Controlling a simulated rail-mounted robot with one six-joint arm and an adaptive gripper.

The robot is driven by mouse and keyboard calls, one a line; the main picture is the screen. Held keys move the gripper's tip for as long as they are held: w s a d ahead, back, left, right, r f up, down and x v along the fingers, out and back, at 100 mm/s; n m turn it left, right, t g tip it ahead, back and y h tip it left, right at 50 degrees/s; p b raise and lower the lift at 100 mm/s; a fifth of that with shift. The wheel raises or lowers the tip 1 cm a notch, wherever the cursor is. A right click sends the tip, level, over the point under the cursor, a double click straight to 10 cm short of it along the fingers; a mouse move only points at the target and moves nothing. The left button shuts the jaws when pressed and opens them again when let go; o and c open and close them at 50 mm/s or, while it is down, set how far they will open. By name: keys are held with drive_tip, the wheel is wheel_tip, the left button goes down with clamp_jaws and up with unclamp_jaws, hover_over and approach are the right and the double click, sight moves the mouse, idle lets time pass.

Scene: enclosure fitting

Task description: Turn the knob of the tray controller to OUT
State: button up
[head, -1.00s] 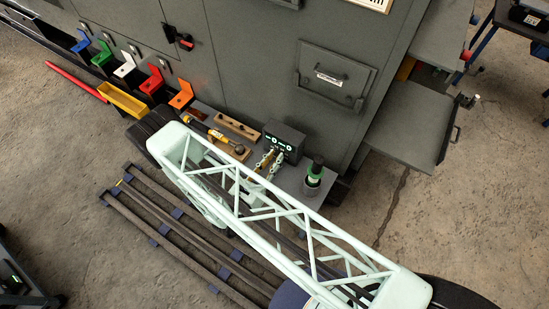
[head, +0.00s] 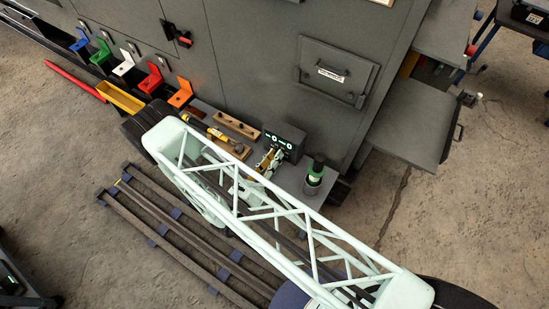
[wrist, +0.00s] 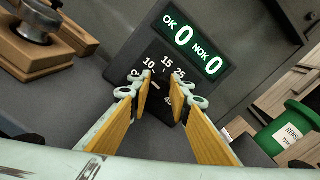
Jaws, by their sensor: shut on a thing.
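A black control box (head: 287,141) stands on the grey ledge, with a lit display reading OK 0 and NOK 0 in the wrist view (wrist: 197,42). No word OUT is readable. My gripper (wrist: 167,91) is shut on this knob, its yellow-padded fingers on either side. In the head view my gripper (head: 267,161) is in front of the box, partly hidden by my arm.
A green-topped container (head: 315,172) stands right of the box, close to my gripper. Wooden blocks with fittings (head: 234,126) lie to the left. A grey tray (head: 410,125) juts out at the right of the cabinet. Coloured bins (head: 123,100) line the left.

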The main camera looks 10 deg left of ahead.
drive_tip(key=n+b, duration=0.2)
drive_tip(key=n, duration=0.3)
drive_tip(key=shift+a+f, duration=0.1)
idle(0.4)
drive_tip(key=o, duration=0.8)
drive_tip(key=shift+o, duration=0.2)
drive_tip(key=shift+s+a, duration=0.1)
drive_tip(key=shift+s, duration=0.1)
drive_tip(key=v, duration=1.1)
drive_tip(key=shift+s, duration=0.25)
idle(0.7)
